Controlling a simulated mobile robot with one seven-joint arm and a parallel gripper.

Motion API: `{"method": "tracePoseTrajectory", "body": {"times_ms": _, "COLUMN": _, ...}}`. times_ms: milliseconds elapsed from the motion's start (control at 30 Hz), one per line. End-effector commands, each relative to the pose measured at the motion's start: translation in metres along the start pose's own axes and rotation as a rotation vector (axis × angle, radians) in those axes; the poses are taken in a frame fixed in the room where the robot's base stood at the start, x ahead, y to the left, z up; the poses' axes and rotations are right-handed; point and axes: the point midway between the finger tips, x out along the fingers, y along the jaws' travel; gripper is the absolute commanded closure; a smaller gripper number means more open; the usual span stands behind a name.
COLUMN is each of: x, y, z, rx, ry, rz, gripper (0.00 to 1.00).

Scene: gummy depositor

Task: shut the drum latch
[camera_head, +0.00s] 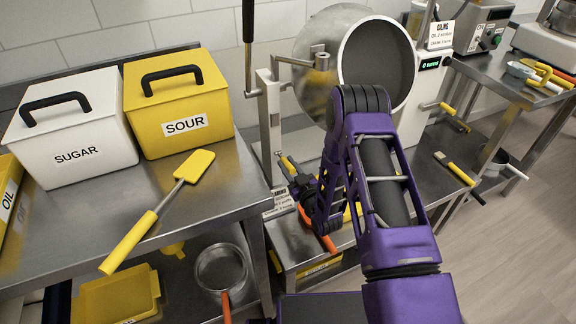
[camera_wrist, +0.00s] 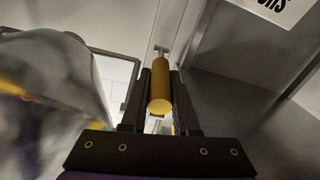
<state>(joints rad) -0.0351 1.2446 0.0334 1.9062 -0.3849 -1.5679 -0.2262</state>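A yellow cylindrical handle (camera_wrist: 160,88), apparently the drum latch's grip, lies between the two dark fingers of my gripper (camera_wrist: 160,75). The fingers flank it closely on both sides with no clear gap. A metal stem shows at its far end. In the camera_head view my gripper (camera_head: 288,165) is low beside the white stand, with a bit of yellow at its fingertips. The shiny metal drum (camera_head: 313,75) stands behind my arm, its round grey opening facing right. The rest of the latch is largely hidden behind the gripper.
At left, a steel table (camera_head: 205,205) holds a white SUGAR bin (camera_head: 75,130), a yellow SOUR bin (camera_head: 180,100) and a yellow spatula (camera_head: 150,217). A white post (camera_head: 270,115) with a bracket stands close by my gripper. A printed sign (camera_head: 440,35) is at upper right.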

Motion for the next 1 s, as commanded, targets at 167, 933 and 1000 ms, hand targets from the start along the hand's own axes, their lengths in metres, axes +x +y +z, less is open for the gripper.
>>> {"method": "tracePoseTrajectory", "body": {"times_ms": 167, "x": -0.0003, "y": -0.0001, "z": 0.0002, "rx": 0.0, "ry": 0.0, "rz": 0.0, "gripper": 1.0}}
{"method": "tracePoseTrajectory", "body": {"times_ms": 933, "x": -0.0006, "y": -0.0002, "z": 0.0005, "rx": 0.0, "ry": -0.001, "rz": 0.0, "gripper": 1.0}}
{"method": "tracePoseTrajectory", "body": {"times_ms": 1000, "x": -0.0006, "y": -0.0001, "z": 0.0005, "rx": 0.0, "ry": -0.001, "rz": 0.0, "gripper": 1.0}}
